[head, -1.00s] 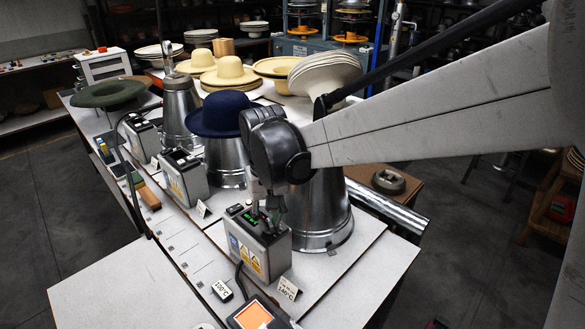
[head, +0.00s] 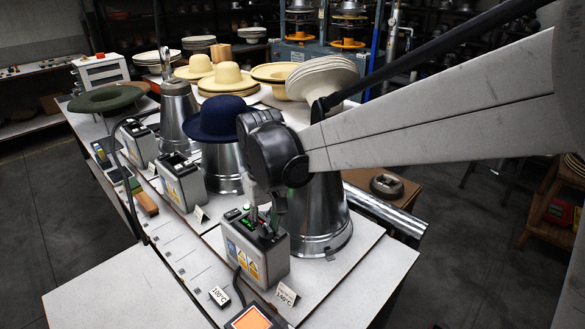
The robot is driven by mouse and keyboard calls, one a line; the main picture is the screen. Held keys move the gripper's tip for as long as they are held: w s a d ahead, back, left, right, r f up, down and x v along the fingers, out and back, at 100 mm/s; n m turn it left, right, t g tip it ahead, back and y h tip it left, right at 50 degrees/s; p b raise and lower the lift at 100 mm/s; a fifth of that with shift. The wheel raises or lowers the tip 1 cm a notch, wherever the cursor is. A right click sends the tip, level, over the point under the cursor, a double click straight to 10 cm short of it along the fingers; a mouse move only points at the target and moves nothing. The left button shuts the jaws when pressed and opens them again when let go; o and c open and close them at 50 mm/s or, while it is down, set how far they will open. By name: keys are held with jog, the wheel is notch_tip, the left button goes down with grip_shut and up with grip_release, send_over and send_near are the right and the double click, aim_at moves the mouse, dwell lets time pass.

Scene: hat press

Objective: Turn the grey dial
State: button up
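My gripper (head: 265,213) points down at the top of the nearest grey control box (head: 258,255), in front of the large metal cone. Its fingers are small and dark here, and I cannot tell whether they are open or shut. The grey dial cannot be made out; the gripper covers part of the box top. Green lit marks show on that top beside the fingers. The box has yellow warning labels on its front.
More control boxes (head: 181,183) stand behind along the bench. A navy hat (head: 216,117) sits on a metal cone. Cards reading 140°C (head: 287,294) and 100°C (head: 220,296) and an orange-screened device (head: 251,318) are near the front. The white surface at lower left (head: 115,290) is clear.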

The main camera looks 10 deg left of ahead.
aim_at(268, 227)
jog(key=shift+o, duration=1.1)
notch_tip(268, 227, up, 12)
jog(key=s+d+f+m+t, duration=0.1)
jog(key=s+d, duration=0.3)
jog(key=d, duration=0.6)
jog(key=s+d+f+m+t, duration=0.2)
jog(key=s+d+m+t, duration=0.1)
jog(key=d, duration=0.8)
jog(key=s+d+f+m+t, duration=0.2)
jog(key=s+d+m+t, duration=0.1)
jog(key=s+d, duration=0.4)
jog(key=d, duration=0.3)
jog(key=shift+s+d+m, duration=0.2)
jog(key=shift+d+m, duration=0.1)
jog(key=shift+d, duration=0.05)
